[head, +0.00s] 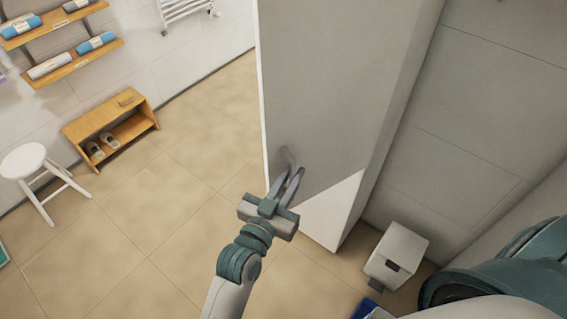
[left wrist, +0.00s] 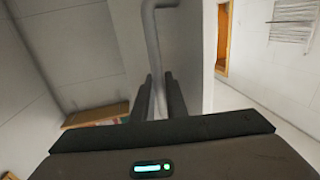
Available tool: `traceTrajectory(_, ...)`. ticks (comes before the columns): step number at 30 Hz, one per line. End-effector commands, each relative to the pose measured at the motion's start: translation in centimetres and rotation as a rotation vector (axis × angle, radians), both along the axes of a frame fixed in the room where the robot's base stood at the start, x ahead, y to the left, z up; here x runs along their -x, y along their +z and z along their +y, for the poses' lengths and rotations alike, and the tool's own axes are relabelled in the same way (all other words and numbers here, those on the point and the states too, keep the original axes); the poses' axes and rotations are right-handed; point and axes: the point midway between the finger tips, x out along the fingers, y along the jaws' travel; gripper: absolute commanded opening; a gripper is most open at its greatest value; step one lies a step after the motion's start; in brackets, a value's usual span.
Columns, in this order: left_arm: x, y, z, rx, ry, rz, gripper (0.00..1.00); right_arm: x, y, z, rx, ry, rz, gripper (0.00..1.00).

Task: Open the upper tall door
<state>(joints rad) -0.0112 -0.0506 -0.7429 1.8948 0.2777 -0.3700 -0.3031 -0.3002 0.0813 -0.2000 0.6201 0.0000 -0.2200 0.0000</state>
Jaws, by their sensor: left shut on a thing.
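The upper tall door (head: 325,90) is the large grey front of a tall white cabinet in the middle of the head view. Its grey handle (head: 287,156) is near the lower left of that face; in the left wrist view the handle (left wrist: 152,35) is a bent bar running down between the fingers. My left gripper (head: 286,187) is shut on this handle; its dark fingers (left wrist: 158,97) stand on either side of the bar. I cannot tell from these views whether the door stands ajar. My right gripper is out of view.
A white bin (head: 397,255) stands on the floor right of the cabinet. A wooden shoe bench (head: 110,128) and a white stool (head: 24,160) are far left, below wall shelves with rolled towels. The tiled floor (head: 190,170) left of the cabinet is clear.

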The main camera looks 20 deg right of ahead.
Motion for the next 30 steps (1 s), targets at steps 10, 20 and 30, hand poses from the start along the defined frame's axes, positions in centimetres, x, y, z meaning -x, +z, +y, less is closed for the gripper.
traceTrajectory(10, 0.65, 0.29, -0.41, 0.005, 0.018, -0.005, 0.00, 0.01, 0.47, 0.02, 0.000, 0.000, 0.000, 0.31)
traceTrajectory(20, 0.62, 0.27, -0.40, 0.005, 0.017, -0.005, 0.31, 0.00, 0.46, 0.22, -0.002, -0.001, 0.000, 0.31)
traceTrajectory(30, 0.69, 0.05, -0.20, 0.002, 0.018, -0.002, 0.31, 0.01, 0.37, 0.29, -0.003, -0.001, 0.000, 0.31)
